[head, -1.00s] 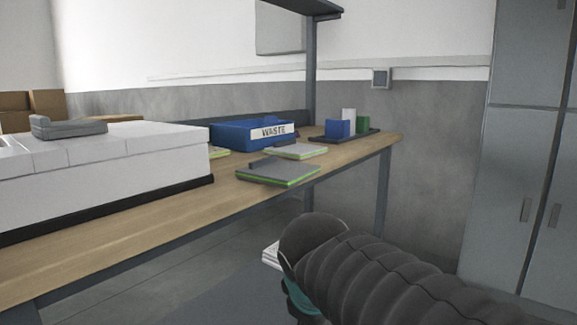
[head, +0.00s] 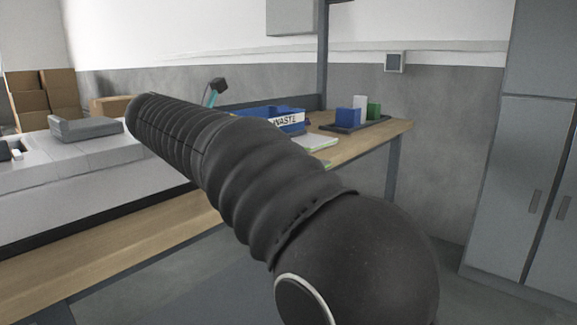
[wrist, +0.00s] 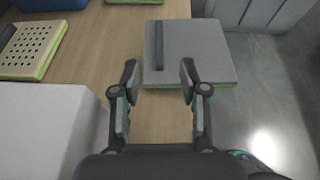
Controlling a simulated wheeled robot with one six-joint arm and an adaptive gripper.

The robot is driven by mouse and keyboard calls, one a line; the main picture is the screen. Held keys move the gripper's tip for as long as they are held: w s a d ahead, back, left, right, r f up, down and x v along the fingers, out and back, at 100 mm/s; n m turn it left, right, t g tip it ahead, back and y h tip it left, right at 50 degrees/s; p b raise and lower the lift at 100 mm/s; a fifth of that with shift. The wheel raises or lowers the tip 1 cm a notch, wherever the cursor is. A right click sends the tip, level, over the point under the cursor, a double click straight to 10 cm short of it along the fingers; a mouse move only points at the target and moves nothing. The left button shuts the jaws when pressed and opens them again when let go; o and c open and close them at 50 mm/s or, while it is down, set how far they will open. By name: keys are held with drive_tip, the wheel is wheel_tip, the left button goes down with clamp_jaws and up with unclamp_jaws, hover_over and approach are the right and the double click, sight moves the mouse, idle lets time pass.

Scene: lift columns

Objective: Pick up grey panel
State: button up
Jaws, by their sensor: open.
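The grey panel (wrist: 200,50) lies flat on the wooden table in the wrist view, near the table's right edge. It is a square slab with a green lower edge and a dark raised bar (wrist: 159,46) along its left side. My gripper (wrist: 158,70) is open and empty, its fingers spread on either side of the bar's near end as seen from the wrist. I cannot tell the height gap; no grip shows.
A perforated beige panel (wrist: 32,50) with a green edge lies to the left. The blue waste bin (head: 288,122) and a dark tray with coloured blocks (head: 356,126) stand farther back. A white box (wrist: 45,130) is close on the left. Open floor (wrist: 275,90) lies right of the table.

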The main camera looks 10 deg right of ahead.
drive_tip(key=x, duration=1.2)
drive_tip(key=shift+w+d+f+b, duration=0.15)
drive_tip(key=shift+w+b, duration=0.1)
drive_tip(key=shift+b, duration=0.15)
clamp_jaws()
